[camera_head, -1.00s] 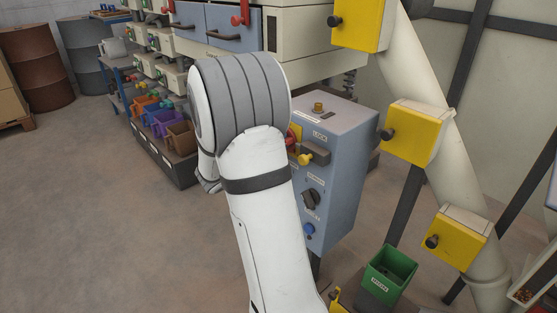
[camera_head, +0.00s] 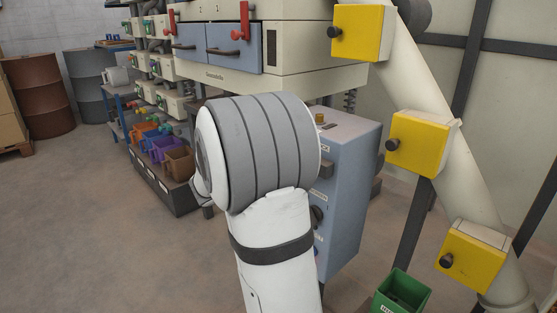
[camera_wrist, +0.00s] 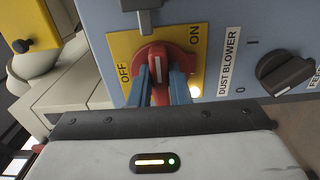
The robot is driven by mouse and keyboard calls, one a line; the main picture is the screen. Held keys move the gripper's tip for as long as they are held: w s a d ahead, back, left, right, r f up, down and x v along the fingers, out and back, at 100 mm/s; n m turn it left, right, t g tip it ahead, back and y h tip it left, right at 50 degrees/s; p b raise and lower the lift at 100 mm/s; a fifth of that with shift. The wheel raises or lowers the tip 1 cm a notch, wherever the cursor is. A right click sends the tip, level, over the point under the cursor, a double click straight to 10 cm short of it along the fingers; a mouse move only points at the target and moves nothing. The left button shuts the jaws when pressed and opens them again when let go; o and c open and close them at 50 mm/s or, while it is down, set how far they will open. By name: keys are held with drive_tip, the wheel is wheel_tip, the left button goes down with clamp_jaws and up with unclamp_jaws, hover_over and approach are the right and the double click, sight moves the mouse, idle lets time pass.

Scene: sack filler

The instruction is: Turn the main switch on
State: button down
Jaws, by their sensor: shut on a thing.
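The main switch (camera_wrist: 166,57) is a red rotary handle with a white mark, on a yellow plate (camera_wrist: 122,47) lettered OFF and ON. In the wrist view its handle points up the picture, between the two words. The blue fingers of my gripper (camera_wrist: 159,84) lie on both sides of the handle and are shut on it. In the head view my arm hides the switch and my gripper. The blue-grey control cabinet (camera_head: 350,170) that bears the switch shows to the right of my arm.
A black knob (camera_wrist: 284,72) lies beside the DUST BLOWER label in the wrist view. Yellow boxes with black knobs (camera_head: 418,143) line the slanting pipe on the right. A green bin (camera_head: 403,293) stands low in front. Open floor (camera_head: 90,230) lies to the left.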

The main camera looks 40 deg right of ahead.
drive_tip(key=c, duration=1.4)
unclamp_jaws()
drive_tip(key=shift+o, duration=0.2)
drive_tip(key=a+p, duration=0.2)
drive_tip(key=a, duration=0.5)
drive_tip(key=shift+s+a, duration=0.3)
drive_tip(key=shift+a, duration=0.1)
